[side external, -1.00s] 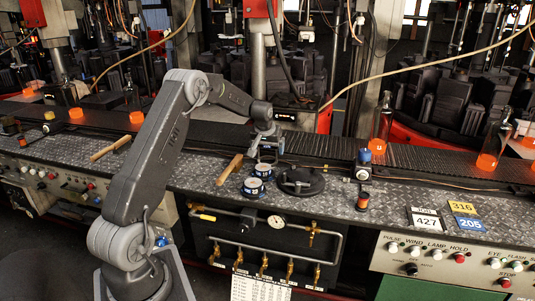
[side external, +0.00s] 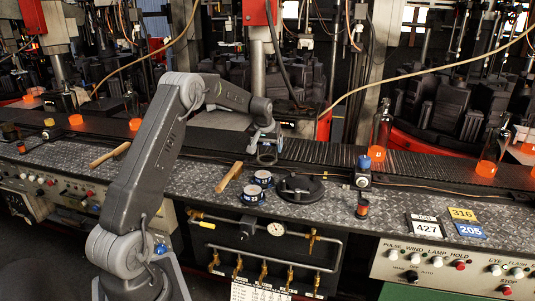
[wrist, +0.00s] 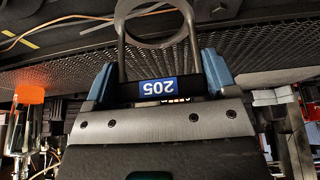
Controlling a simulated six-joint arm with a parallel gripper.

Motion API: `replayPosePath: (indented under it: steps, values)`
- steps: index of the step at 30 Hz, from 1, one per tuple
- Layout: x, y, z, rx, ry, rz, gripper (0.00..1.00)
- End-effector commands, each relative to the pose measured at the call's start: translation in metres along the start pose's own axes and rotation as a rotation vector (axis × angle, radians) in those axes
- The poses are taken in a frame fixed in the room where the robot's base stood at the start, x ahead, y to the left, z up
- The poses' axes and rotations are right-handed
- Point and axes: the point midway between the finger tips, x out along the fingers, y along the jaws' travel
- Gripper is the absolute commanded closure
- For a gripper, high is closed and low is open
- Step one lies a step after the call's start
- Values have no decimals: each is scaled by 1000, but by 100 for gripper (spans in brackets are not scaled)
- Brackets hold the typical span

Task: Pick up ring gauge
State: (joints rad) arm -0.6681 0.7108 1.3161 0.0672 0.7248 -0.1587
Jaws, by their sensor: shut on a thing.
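The ring gauge is a grey metal ring (wrist: 157,42) on two prongs rising from a black bar with a blue and white "205" label. My gripper (wrist: 160,80) has its two blue fingers shut on the sides of that bar. The label reads upside down in the wrist view. In the side view my gripper (side external: 265,133) holds the ring gauge (side external: 267,158) above the bench, in front of the conveyor, with the ring hanging below the fingers. Its exact height above the bench is hard to tell.
Two round blue and white tins (side external: 262,178) and a black round fixture (side external: 299,187) stand on the bench. A wooden-handled tool (side external: 230,178) lies to the left. Glowing bottles (side external: 380,138) stand along the conveyor. Number plates (side external: 426,227) lie at right.

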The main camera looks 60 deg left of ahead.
Motion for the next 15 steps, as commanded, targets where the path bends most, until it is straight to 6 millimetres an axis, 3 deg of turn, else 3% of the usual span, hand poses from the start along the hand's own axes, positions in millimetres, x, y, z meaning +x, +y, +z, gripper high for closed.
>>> replayPosePath:
  steps: [9, 15]
  values:
    - [-51, -65, 4, -6, 3, -2, 44]
    - [-73, -95, 8, -4, 2, -1, 44]
